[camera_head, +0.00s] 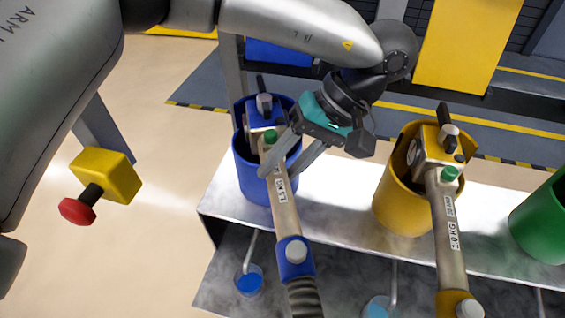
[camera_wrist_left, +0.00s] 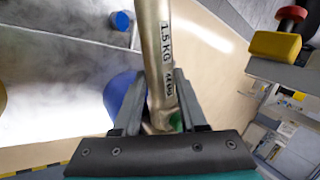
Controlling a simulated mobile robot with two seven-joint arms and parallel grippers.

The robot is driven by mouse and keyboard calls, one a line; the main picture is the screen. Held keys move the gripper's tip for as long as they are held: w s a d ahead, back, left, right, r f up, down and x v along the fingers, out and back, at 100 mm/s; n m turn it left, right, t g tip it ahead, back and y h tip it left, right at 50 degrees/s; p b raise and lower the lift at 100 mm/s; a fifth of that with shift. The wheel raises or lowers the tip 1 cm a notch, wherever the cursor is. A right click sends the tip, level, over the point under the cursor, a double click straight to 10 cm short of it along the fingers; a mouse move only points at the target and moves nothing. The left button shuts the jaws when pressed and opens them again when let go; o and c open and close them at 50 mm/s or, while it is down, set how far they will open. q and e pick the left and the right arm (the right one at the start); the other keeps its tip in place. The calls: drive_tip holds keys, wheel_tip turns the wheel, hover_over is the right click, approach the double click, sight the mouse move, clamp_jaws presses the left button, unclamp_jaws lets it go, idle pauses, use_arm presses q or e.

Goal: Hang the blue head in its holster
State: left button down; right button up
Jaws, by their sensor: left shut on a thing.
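The blue head (camera_head: 284,208) is a metal tube with a "1.5 KG" label, a blue collar, a dark ribbed hose at its lower end and a blue block at its top. Its top end shows over the mouth of the blue holster (camera_head: 250,178), a round blue cup; how deep it sits inside is hidden. My left gripper (camera_head: 276,172) is shut on the tube just below the green button. In the left wrist view, the tube (camera_wrist_left: 157,45) runs between the fingers (camera_wrist_left: 158,115), and the blue holster (camera_wrist_left: 120,95) is partly hidden behind them. My right gripper is not in view.
A yellow holster (camera_head: 397,208) with a second head (camera_head: 446,225) labelled "10KG" stands to the right, then a green holster (camera_head: 545,222). A metal shelf (camera_head: 340,200) runs below them. A yellow box with a red button (camera_head: 105,175) is at the left.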

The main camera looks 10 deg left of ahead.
use_arm(q)
drive_tip(key=shift+c, duration=1.9)
unclamp_jaws()
drive_tip(key=shift+f, duration=0.15)
drive_tip(key=p+v, duration=0.2)
drive_tip(key=v, duration=1.3)
drive_tip(key=shift+r+p, duration=0.2)
drive_tip(key=shift+p, duration=0.15)
